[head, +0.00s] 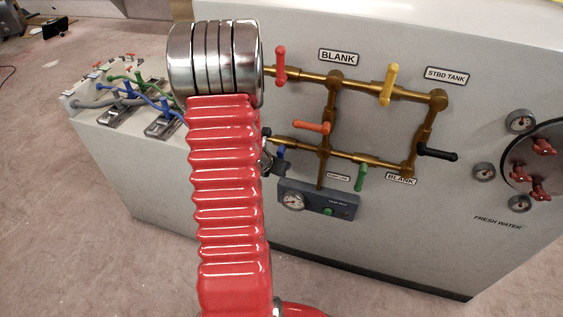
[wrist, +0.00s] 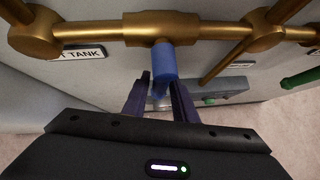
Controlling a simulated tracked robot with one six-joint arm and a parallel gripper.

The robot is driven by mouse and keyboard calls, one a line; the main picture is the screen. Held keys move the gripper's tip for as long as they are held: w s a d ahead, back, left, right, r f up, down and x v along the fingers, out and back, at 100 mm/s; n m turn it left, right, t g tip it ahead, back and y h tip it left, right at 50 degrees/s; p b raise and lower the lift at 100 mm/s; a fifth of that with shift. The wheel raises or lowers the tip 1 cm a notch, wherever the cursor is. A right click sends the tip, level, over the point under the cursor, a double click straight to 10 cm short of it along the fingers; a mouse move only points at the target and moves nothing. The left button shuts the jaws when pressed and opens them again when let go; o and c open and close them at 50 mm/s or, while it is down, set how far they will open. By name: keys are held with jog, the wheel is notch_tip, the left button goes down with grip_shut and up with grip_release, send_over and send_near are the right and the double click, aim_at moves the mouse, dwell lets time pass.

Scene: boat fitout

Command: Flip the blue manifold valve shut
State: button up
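The blue manifold valve (wrist: 164,62) hangs from a brass pipe fitting in the wrist view. Its handle points down and away, between the two fingers of my gripper (wrist: 162,92). The fingers stand apart, one on each side of the handle, and look open; I cannot tell if either touches it. In the head view my red arm covers most of this area. Only a bit of blue handle (head: 282,153) and part of my dark gripper (head: 271,165) show at the arm's right edge.
The brass manifold (head: 335,80) also carries red (head: 280,65), yellow (head: 390,83), orange (head: 312,127), black (head: 437,152) and green (head: 361,177) levers. A grey gauge box (head: 318,199) sits just below. Round gauges and a red-knobbed hatch (head: 540,165) are at the right.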

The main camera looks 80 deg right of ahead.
jog(key=shift+o, duration=1.1)
jog(key=shift+r, duration=0.1)
jog(key=shift+w+a+r, duration=0.1)
jog(key=shift+a+r, duration=0.1)
jog(key=shift+r, duration=0.05)
jog(key=v, duration=1.3)
jog(key=shift+f, duration=0.1)
jog(key=shift+w+a, duration=0.1)
